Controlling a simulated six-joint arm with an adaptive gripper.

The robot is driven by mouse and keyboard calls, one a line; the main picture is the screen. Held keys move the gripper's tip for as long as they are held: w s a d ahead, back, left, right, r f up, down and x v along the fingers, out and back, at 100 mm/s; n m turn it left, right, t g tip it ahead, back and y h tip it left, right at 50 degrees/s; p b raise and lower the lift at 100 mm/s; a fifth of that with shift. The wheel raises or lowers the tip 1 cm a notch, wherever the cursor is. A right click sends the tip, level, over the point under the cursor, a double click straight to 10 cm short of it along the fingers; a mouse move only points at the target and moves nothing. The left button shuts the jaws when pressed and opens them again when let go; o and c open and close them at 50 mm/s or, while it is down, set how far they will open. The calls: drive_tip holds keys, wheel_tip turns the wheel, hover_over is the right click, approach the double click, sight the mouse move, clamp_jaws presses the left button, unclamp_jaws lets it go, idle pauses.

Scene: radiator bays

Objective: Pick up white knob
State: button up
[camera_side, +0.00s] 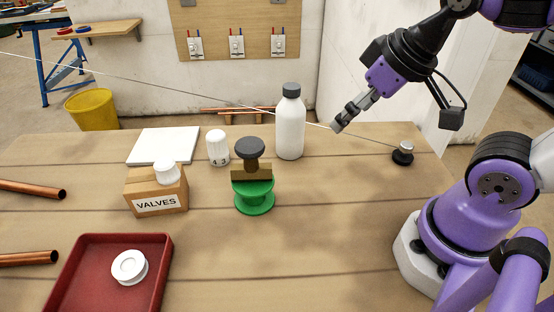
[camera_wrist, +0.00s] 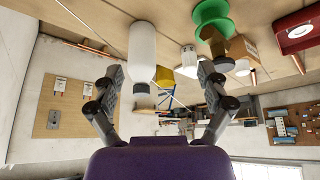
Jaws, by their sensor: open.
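A white knob (camera_side: 218,147) with dark markings stands upright on the table, left of the green stand. In the wrist view, which is upside down, a white knob (camera_wrist: 188,62) shows near one fingertip. A second white knob-like piece (camera_side: 166,173) sits on the VALVES box (camera_side: 157,192). My gripper (camera_side: 342,120) is raised above the table's back edge, right of the white bottle and well apart from both white pieces. In the wrist view its two fingers (camera_wrist: 160,75) are spread with nothing held between them.
A tall white bottle (camera_side: 290,128) stands between my gripper and the knob. A green stand (camera_side: 254,200) carries a dark-topped brown piece. A red tray (camera_side: 88,290) holds a white roll (camera_side: 129,267). A thin line runs across to a small black weight (camera_side: 403,154).

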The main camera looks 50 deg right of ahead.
drive_tip(key=w+a+r+m, duration=0.2)
drive_tip(key=w+m, duration=0.5)
drive_tip(key=m+g+y, duration=0.2)
drive_tip(key=m+y, duration=0.1)
drive_tip(key=m, duration=1.7)
approach(221, 149)
drive_tip(key=w+d, duration=0.1)
drive_tip(key=w, duration=0.1)
drive_tip(key=x, duration=0.5)
drive_tip(key=shift+s+d+f, duration=0.15)
drive_tip(key=shift+d+f, duration=0.05)
drive_tip(key=shift+f, duration=0.2)
drive_tip(key=x, duration=0.5)
drive_tip(key=shift+a+f, duration=0.2)
drive_tip(key=shift+f, duration=0.15)
drive_tip(key=shift+s, duration=0.1)
drive_tip(key=c, duration=1.3)
